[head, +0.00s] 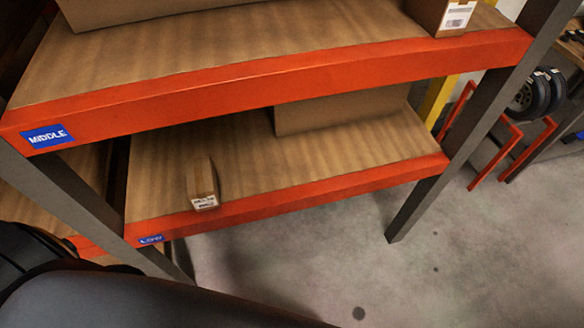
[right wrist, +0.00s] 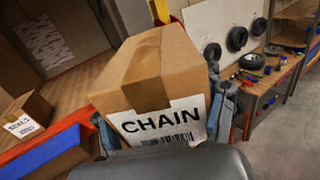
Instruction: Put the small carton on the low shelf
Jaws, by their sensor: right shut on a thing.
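The low shelf (head: 320,185), marked LOW on a blue tag (head: 150,239), shows below the middle shelf in the head view. A small narrow brown carton (head: 203,180) with a white label stands on it near the front edge. In the right wrist view my right gripper (right wrist: 164,116) is shut on a brown carton (right wrist: 160,62) labelled CHAIN, with a finger on each side. This held carton and my right gripper do not show in the head view. My left gripper is in neither view.
The middle shelf (head: 270,85) bears a large carton at the back and a labelled carton (head: 440,14) at right. A large carton (head: 340,109) stands at the back of the low shelf. The wrist view shows a SEALS carton (right wrist: 24,112) at left and a workbench (right wrist: 285,82) at right.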

